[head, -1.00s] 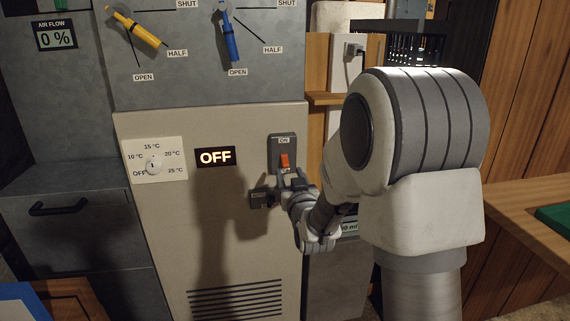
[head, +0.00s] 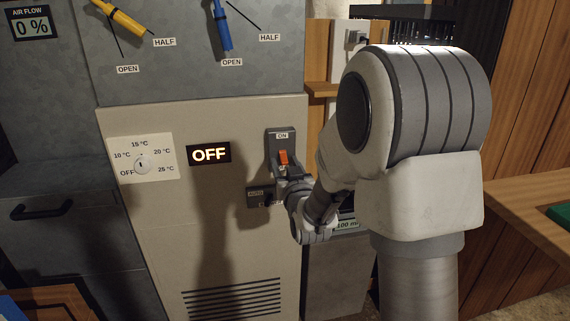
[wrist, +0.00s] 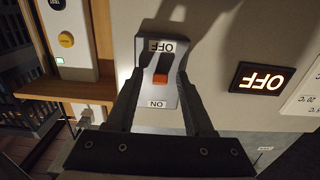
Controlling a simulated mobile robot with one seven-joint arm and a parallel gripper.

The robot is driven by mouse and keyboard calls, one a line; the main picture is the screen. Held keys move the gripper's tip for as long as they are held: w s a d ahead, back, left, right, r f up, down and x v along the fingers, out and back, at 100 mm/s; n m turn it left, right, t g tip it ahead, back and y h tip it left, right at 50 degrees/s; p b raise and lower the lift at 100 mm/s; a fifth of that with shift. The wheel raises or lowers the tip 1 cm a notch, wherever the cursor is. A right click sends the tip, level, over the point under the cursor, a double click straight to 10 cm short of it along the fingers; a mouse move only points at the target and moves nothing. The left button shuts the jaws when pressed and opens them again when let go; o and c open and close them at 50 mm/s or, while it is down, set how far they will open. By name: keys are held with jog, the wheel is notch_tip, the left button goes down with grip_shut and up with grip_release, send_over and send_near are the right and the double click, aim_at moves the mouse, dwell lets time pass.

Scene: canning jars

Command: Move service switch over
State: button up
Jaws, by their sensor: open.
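The service switch is an orange lever (head: 283,157) on a grey plate (head: 272,148) on the beige cabinet front. The plate is marked ON at the top; its lower mark is hidden behind my gripper in the head view. The wrist view sees it upside down, with the orange lever (wrist: 160,80) between the OFF and ON marks. My gripper (wrist: 165,66) is open, its fingers either side of the lever, in front of the plate. I cannot tell whether they touch the lever. A lit display (head: 209,154) beside the switch reads OFF.
A temperature dial (head: 142,163) is left of the display. A small dark AUTO plate (head: 260,196) is just below the switch, close to my gripper. Yellow (head: 120,18) and blue (head: 222,28) levers are above. A wooden counter (head: 530,205) is at the right.

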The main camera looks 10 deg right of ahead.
aim_at(284, 156)
grip_shut()
jog(key=shift+r+p, duration=0.2)
jog(key=shift+p, duration=0.1)
jog(key=r+g+p, duration=0.1)
jog(key=g+p, duration=0.1)
jog(key=p, duration=0.2)
jog(key=shift+s+r, duration=0.15)
jog(key=r+g+p, duration=0.1)
jog(key=g+p, duration=0.2)
jog(key=p, duration=0.4)
jog(key=shift+r, duration=0.2)
jog(key=g+p, duration=0.1)
jog(key=p, duration=0.2)
jog(key=g+p, duration=0.2)
jog(key=r+g+p, duration=0.1)
jog(key=g+p, duration=0.1)
jog(key=p, duration=0.1)
jog(key=shift+w+p, duration=0.3)
jog(key=shift+p, duration=0.05)
jog(key=g+p, duration=0.1)
jog(key=p, duration=0.1)
jog(key=shift+w+g+p, duration=0.15)
jog(key=shift+g+p, duration=0.25)
